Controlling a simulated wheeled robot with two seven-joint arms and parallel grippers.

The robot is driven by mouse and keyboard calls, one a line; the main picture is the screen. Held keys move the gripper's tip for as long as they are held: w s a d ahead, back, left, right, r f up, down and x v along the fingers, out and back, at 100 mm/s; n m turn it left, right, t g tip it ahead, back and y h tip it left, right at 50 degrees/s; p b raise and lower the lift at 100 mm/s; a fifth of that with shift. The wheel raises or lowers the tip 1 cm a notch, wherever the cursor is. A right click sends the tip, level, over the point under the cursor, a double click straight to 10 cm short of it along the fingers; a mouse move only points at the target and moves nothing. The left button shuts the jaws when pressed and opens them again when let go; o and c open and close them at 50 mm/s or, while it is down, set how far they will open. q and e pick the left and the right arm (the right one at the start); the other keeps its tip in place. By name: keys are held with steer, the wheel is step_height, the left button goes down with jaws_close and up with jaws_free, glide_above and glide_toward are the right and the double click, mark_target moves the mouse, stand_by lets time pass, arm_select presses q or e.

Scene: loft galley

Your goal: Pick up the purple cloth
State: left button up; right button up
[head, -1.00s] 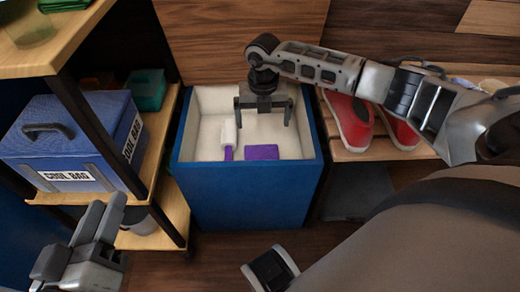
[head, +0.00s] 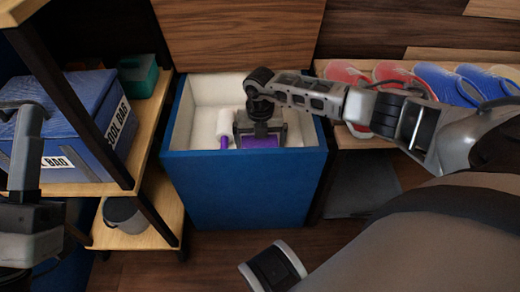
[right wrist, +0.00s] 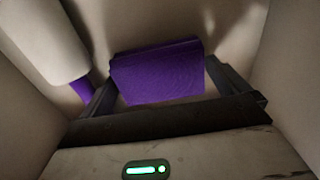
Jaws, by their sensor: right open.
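The purple cloth (head: 262,141) lies folded inside the open blue chest (head: 245,187) with pale inner walls. My right gripper (head: 260,137) is lowered into the chest over the cloth. In the right wrist view the cloth (right wrist: 158,72) shows between the two spread fingers of the right gripper (right wrist: 165,92). The jaws are open, and I cannot tell whether they touch the cloth. In the head view the gripper hides part of the cloth. My left gripper (head: 22,150) is at the left edge, partly cut off, away from the chest; its jaw opening is unclear.
A white roller with a purple handle (head: 226,127) lies just left of the cloth. The chest's walls close in around my right gripper. A shelf with a blue cool bag (head: 80,110) stands left. Red and blue shoes (head: 443,83) sit on a rack at right.

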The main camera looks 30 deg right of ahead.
mark_target(260, 142)
arm_select(q)
steer(key=shift+r, duration=0.15)
arm_select(e)
steer(key=c, duration=0.6)
steer(key=shift+r, duration=0.1)
steer(key=shift+r+p, duration=0.35)
step_height(260, 142, up, 5)
steer(key=p, duration=0.2)
steer(key=shift+f+p, duration=0.2)
steer(key=shift+p, duration=0.1)
arm_select(q)
step_height(260, 142, down, 9)
steer(key=n+g+y+p, duration=0.1)
steer(key=n+g+y, duration=0.2)
steer(key=n+y, duration=0.2)
steer(key=shift+d+r+n+g+p, duration=0.15)
steer(key=shift+d+n+g+p, duration=0.2)
steer(key=shift+n, duration=1.25)
arm_select(e)
steer(key=shift+r, duration=2.25)
